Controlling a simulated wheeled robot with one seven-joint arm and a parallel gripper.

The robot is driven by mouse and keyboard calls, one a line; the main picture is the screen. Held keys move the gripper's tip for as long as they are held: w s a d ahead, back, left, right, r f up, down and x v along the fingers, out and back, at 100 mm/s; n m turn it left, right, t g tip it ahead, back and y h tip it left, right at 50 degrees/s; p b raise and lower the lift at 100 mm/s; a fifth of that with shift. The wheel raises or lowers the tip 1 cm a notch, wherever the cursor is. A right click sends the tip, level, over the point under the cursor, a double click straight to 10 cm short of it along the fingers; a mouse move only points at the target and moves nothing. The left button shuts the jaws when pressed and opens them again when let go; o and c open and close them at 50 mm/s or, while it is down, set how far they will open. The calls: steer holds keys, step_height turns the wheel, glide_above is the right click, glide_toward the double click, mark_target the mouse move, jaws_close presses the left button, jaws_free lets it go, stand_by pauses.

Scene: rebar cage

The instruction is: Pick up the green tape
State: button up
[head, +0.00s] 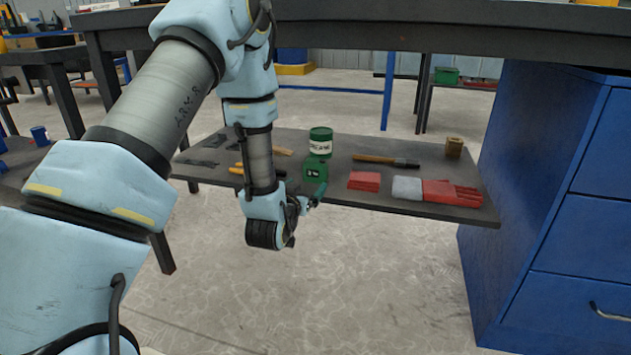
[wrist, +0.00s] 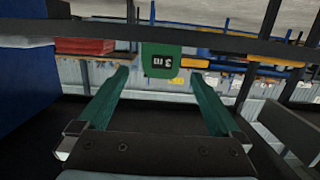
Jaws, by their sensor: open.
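The green tape (head: 316,172) is a small square green case with a dark label, on the dark lower shelf (head: 440,206) near its front edge. In the wrist view the green tape (wrist: 161,62) shows upside down, centred just beyond and between the fingertips. My gripper (head: 319,192) is at the shelf's front edge, just in front of the tape. In the wrist view my gripper (wrist: 160,75) has its two green fingers spread wide with nothing between them. Any contact between fingers and tape cannot be seen.
A green and white can (head: 320,142) stands right behind the tape. A hammer (head: 385,161) and red boxes (head: 364,181) lie to the right, yellow-handled tools (head: 237,170) to the left. The tabletop (head: 400,22) overhangs the shelf. Blue drawers (head: 540,200) close off the right side.

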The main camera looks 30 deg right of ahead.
mark_target(314, 174)
steer(key=b+x, duration=0.2)
steer(key=x, duration=0.7)
steer(key=shift+w+d+b, duration=0.1)
steer(key=shift+w+b, duration=0.1)
steer(key=shift+b, duration=0.2)
steer(key=c, duration=1.4)
